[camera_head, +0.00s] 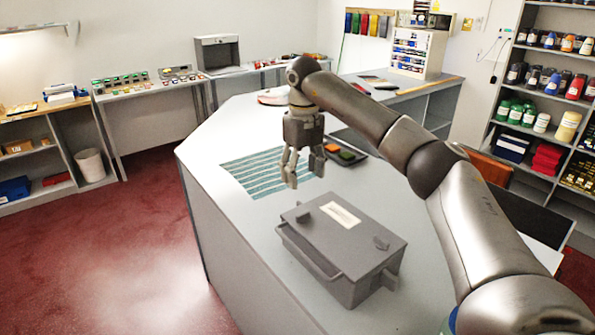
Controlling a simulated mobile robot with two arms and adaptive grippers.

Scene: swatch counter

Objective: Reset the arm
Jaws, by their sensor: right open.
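My right arm reaches in from the lower right, and its gripper (303,168) hangs over the counter with its fingers pointing down. The gripper is open with nothing between its fingers. It is above the right end of a teal striped cloth (253,174) and behind a closed grey box (343,244). The grey counter (228,228) runs away from me under the arm. My left gripper is not in view.
A dark tray (372,147) holding green and orange pieces lies right of the gripper. The grey box, with a lid handle and pale label, stands in front. Shelves of jars (545,75) stand at the right. Red floor is open at the left.

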